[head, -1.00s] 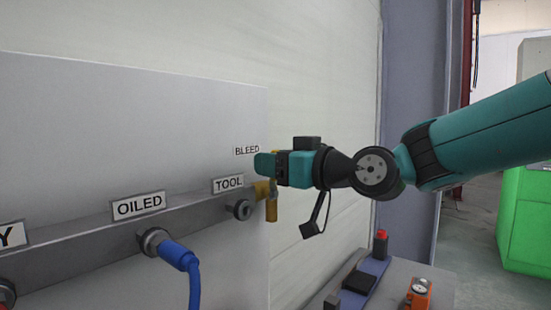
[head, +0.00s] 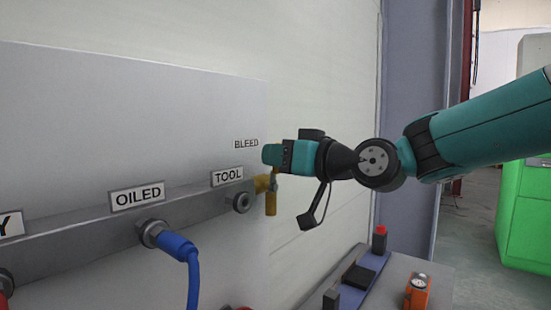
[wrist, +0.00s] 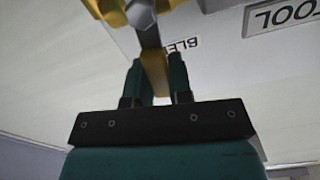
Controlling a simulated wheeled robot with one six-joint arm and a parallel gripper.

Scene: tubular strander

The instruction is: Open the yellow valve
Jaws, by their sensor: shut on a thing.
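The yellow valve (head: 264,184) sits at the right end of the grey manifold bar, below the BLEED lettering. Its outlet points down. My gripper (head: 272,155) is at the valve in the head view and hides most of its lever. In the wrist view my gripper (wrist: 157,78) has its two green fingers on either side of the yellow lever (wrist: 153,68), shut on it. A grey metal arm joins the lever to the valve body at the top of that view.
The manifold bar (head: 90,229) carries a TOOL port (head: 240,200) close left of the valve and an OILED port with a blue hose (head: 179,250). A bench with an orange device (head: 417,292) and a red-topped block (head: 380,239) stands below my arm.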

